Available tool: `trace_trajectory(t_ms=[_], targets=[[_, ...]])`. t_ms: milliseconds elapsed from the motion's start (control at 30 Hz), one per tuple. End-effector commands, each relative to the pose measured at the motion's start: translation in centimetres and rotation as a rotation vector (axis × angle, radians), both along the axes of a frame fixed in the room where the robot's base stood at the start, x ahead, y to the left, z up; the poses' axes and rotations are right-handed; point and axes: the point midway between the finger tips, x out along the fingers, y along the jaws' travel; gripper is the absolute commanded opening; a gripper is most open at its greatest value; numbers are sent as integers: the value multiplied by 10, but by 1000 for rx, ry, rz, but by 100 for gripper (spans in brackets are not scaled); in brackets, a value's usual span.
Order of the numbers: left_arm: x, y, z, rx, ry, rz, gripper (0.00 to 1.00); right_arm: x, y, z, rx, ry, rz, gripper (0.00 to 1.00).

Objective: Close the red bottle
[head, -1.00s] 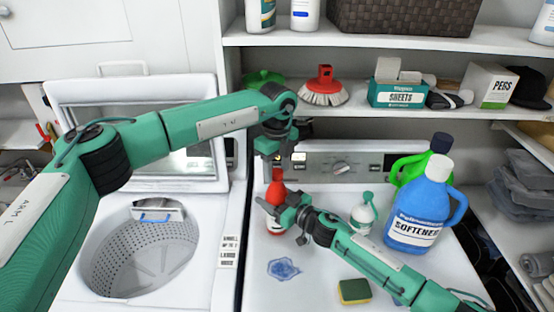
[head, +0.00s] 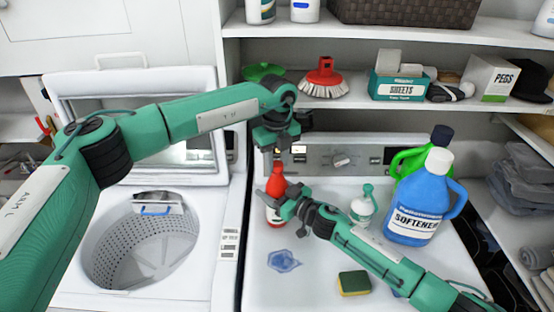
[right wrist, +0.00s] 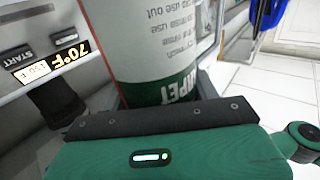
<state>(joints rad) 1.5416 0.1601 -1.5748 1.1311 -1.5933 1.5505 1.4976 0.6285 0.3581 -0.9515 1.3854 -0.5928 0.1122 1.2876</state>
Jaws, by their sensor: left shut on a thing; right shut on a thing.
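The red bottle (head: 275,185) stands upright on the white machine top, with a white and green label low on its side. My right gripper (head: 277,205) is shut around the bottle's lower body. In the right wrist view the bottle (right wrist: 155,45) fills the space before the palm, its label upside down. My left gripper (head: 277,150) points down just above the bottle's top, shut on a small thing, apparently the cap. The cap is mostly hidden by the fingers, and I cannot tell whether it touches the neck.
The blue softener jug (head: 422,200), a green jug (head: 407,165) and a small white bottle (head: 363,207) stand to the right. A sponge (head: 354,284) and a blue spill (head: 284,261) lie in front. The shelf (head: 345,107) holds a red brush (head: 323,80). The open washer (head: 140,255) is left.

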Motion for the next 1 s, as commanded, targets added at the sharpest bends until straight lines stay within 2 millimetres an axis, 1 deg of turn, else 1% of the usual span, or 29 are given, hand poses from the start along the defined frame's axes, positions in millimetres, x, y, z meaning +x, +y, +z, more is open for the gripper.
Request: trace_trajectory(t_ms=[100,300,333,400,433,767,867,1000], targets=[[0,0,0,-1,-1,-26,2,0,0,0,-1,-1,1,0],[0,0,0,-1,-1,-24,2,0,0,0,-1,-1,1,0],[0,0,0,-1,-1,-24,33,0,0,0,-1,-1,1,0],[0,0,0,-1,-1,-24,47,0,0,0,-1,-1,1,0],[0,0,0,-1,-1,-24,51,0,0,0,-1,-1,1,0],[0,0,3,-1,-1,-23,51,0,0,0,-1,-1,0,0],[0,0,11,-1,-2,-22,51,0,0,0,-1,-1,0,0],[1,0,30,0,-2,-22,51,0,0,0,-1,-1,0,0]])
